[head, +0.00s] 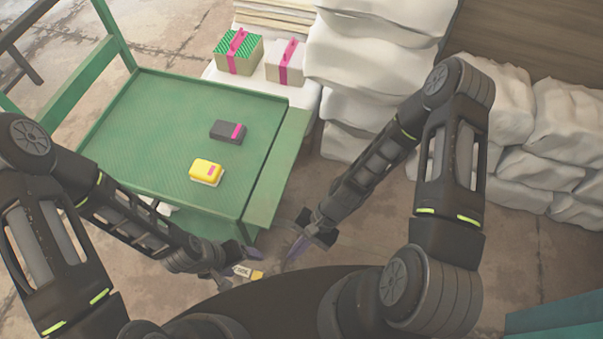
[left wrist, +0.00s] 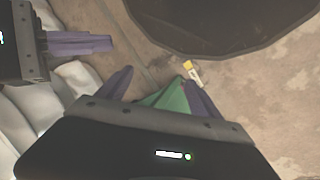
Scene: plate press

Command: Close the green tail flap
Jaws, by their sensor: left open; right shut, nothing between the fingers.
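The green tail flap (head: 275,170) is a long narrow panel along the right edge of the green cart bed (head: 150,120). It sticks outward from the bed, with a dark seam between them. My left gripper (head: 240,266) is open in front of the cart, below the flap's near end. In the left wrist view, a green piece shows between its purple fingers (left wrist: 160,88); I cannot tell whether it is part of the flap or touched. My right gripper (head: 294,250) is shut and empty, right of the flap's near end. It also shows in the left wrist view (left wrist: 80,44).
A dark box (head: 227,131) and a yellow box (head: 206,171) lie on the bed. A yellow-and-white tag (head: 248,272) is near my left gripper.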

